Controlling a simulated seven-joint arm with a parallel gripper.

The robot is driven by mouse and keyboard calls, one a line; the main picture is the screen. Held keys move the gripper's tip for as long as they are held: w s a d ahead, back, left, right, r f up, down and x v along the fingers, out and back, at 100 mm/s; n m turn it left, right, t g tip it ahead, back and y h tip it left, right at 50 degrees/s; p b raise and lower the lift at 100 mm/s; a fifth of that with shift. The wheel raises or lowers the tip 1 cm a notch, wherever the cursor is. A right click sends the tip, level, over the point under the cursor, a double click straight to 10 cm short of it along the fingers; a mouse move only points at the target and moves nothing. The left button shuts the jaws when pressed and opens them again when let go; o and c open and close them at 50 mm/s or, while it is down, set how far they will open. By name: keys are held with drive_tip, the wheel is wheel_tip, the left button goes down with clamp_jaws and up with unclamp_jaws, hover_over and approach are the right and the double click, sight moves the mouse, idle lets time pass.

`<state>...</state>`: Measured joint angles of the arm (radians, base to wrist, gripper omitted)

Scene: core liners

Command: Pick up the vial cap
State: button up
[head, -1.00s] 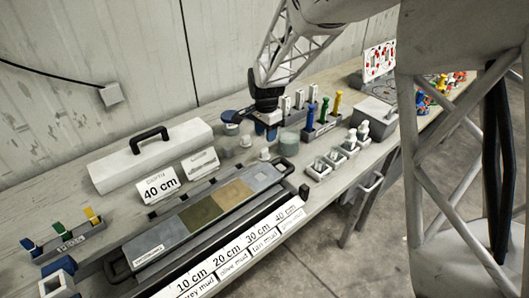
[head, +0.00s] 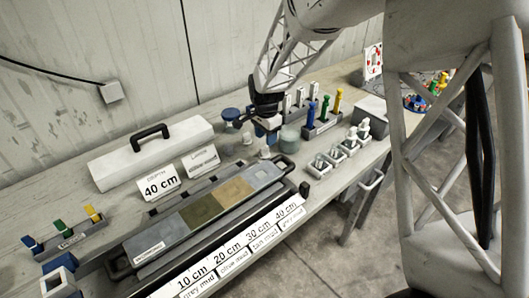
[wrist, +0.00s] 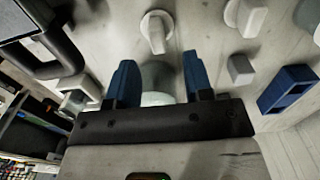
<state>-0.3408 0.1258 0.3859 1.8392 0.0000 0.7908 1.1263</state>
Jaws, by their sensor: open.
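My gripper (head: 268,136) is open and points down over the bench, just left of a translucent grey-green jar (head: 291,139). In the wrist view its two blue fingers (wrist: 157,78) stand either side of a grey round piece with a pale rim (wrist: 158,98), apart from it as far as I can see. Small white knobbed pieces lie close by, one (head: 265,153) below the gripper in the head view. The wrist view shows a white disc with an upright tab (wrist: 157,32) beyond the fingertips. I cannot tell for certain which piece is the vial cap.
Small square trays (head: 320,166) sit to the right, and a long core tray (head: 205,210) in front. A blue square frame (wrist: 288,89) is right in the wrist view.

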sight(264, 151)
drive_tip(key=shift+s+d+f, duration=0.1)
drive_tip(key=shift+f, duration=2.45)
drive_tip(key=shift+c, duration=0.3)
clamp_jaws()
